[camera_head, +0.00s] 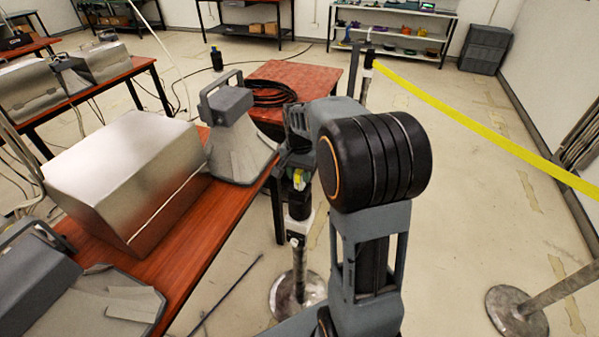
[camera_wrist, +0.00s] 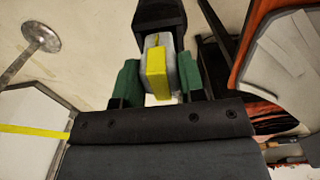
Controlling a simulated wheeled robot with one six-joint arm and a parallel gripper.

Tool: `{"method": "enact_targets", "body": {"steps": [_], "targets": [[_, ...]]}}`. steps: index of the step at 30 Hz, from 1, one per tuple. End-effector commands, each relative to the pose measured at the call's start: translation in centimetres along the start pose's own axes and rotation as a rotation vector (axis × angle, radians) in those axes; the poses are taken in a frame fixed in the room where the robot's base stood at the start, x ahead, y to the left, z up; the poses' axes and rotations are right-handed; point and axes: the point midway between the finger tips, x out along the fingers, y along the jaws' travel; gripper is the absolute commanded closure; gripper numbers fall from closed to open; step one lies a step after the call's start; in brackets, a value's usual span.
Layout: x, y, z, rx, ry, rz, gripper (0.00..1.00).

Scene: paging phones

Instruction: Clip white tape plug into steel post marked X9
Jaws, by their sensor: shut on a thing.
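My gripper (camera_wrist: 159,88) is shut on the white tape plug (camera_wrist: 151,43), which has a yellow strip along its face; one green finger pad is on each side. In the wrist view the plug's far end meets a black post head (camera_wrist: 160,14); I cannot tell whether it is seated. In the head view my gripper (camera_head: 297,160) is above a steel post (camera_head: 300,265) with a black head and white band, and yellow shows between them. No X9 marking is readable. A second post (camera_head: 367,75) stands behind, with yellow tape (camera_head: 470,115) running right from its top.
A red-brown table (camera_head: 215,250) at left holds a metal box (camera_head: 130,170) and a grey paging phone (camera_head: 230,125). A red-topped table (camera_head: 300,78) with coiled cable stands behind my gripper. A third post (camera_head: 545,292) is at lower right. Floor at right is mostly clear.

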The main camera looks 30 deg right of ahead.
Motion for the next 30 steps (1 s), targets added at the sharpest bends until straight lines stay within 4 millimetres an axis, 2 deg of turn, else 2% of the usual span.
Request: {"method": "enact_targets", "body": {"steps": [14,30], "targets": [[0.1,0.0,0.0,0.0,0.0,0.0,0.87],[1.2,0.0,0.0,0.0,-0.001,0.0,0.87]]}}
